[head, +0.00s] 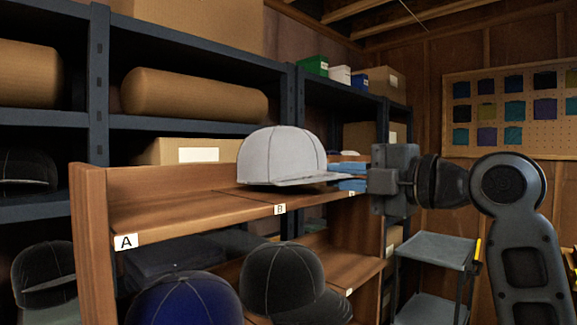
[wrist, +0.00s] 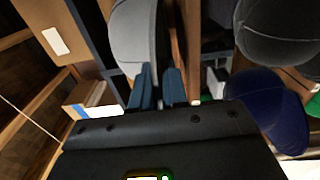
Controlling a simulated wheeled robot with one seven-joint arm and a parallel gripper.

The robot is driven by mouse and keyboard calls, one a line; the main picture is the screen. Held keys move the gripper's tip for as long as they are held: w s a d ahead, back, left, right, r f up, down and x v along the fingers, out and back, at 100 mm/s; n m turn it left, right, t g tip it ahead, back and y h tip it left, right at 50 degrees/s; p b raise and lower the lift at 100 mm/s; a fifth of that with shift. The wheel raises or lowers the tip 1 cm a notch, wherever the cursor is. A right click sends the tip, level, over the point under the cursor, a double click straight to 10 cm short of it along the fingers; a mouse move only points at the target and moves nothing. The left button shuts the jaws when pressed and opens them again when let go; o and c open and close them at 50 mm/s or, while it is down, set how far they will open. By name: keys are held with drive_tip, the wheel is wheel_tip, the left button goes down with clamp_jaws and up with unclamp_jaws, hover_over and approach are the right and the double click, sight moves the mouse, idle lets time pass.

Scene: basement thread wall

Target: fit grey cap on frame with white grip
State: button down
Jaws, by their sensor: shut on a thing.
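The light grey cap (head: 282,155) is upright at the shelf section labelled B, its brim pointing right toward my arm. My gripper (head: 350,176) is shut on the brim with its blue fingers. In the wrist view the grey cap (wrist: 128,38) shows beyond the fingers, with the brim between my gripper's fingertips (wrist: 157,80). Whether the cap touches the shelf board or is just above it, I cannot tell. I cannot make out a frame with a white grip in either view.
The wooden shelf (head: 165,212) carries labels A and B. Below are a navy cap (head: 185,302), a dark grey cap (head: 280,278) and a black cap (head: 45,275). Dark metal racks with boxes stand behind. A grey cart (head: 435,250) stands at right, under a pegboard (head: 500,108).

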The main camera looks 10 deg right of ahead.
drive_tip(key=b+v, duration=0.3)
drive_tip(key=v, duration=1.7)
drive_tip(key=shift+b, duration=0.35)
drive_tip(key=shift+w+d, duration=0.1)
